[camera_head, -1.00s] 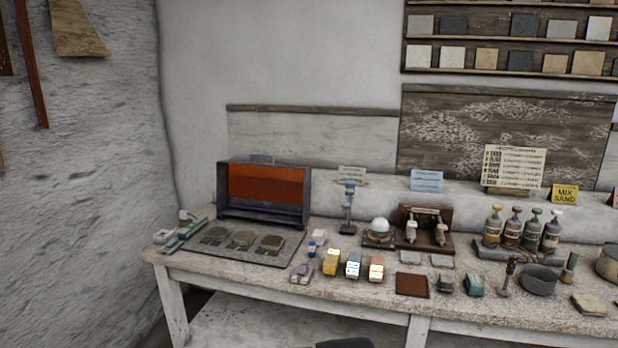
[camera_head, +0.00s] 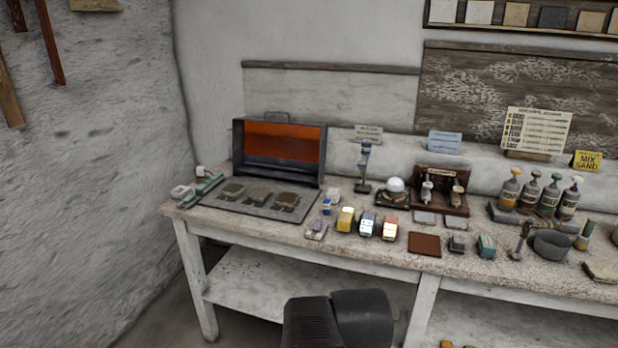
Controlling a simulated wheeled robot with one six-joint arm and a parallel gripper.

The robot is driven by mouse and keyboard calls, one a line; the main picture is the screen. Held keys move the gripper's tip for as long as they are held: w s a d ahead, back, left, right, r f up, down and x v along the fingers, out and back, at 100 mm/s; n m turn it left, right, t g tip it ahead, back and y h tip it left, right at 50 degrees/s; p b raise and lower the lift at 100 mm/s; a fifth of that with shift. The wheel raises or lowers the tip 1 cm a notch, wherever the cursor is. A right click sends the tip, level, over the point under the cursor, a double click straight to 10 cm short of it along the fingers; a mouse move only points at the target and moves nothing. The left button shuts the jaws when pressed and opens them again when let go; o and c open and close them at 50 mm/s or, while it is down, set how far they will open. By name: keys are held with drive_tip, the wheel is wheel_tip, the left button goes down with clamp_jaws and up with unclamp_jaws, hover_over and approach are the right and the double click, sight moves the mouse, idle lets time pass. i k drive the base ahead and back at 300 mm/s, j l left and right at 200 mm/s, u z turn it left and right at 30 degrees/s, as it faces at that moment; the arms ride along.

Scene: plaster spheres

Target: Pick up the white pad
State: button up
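I cannot tell for certain which thing is the white pad. A small white block (camera_head: 333,193) lies on the bench near the front right corner of the grey mat. Two flat pale grey pads lie in front of the dark wooden stand, a left pad (camera_head: 425,217) and a right pad (camera_head: 455,221). A small whitish piece (camera_head: 181,191) also lies at the bench's left end. A dark part of my arm shows at the bottom centre, in front of the bench and well below its top. My gripper's fingers are not visible.
The bench (camera_head: 400,262) carries a grey mat (camera_head: 225,207) with dark discs, an orange-fronted box (camera_head: 281,141), coloured blocks (camera_head: 346,219), a white ball (camera_head: 396,185), a brown square (camera_head: 424,244), bottles (camera_head: 530,190) and a grey bowl (camera_head: 552,243). A rough wall stands left.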

sight(333, 194)
drive_tip(key=i+j, duration=0.15)
drive_tip(key=i, duration=0.35)
drive_tip(key=i+j, duration=0.15)
drive_tip(key=i, duration=0.4)
drive_tip(key=i+j, duration=0.15)
drive_tip(key=i, duration=0.35)
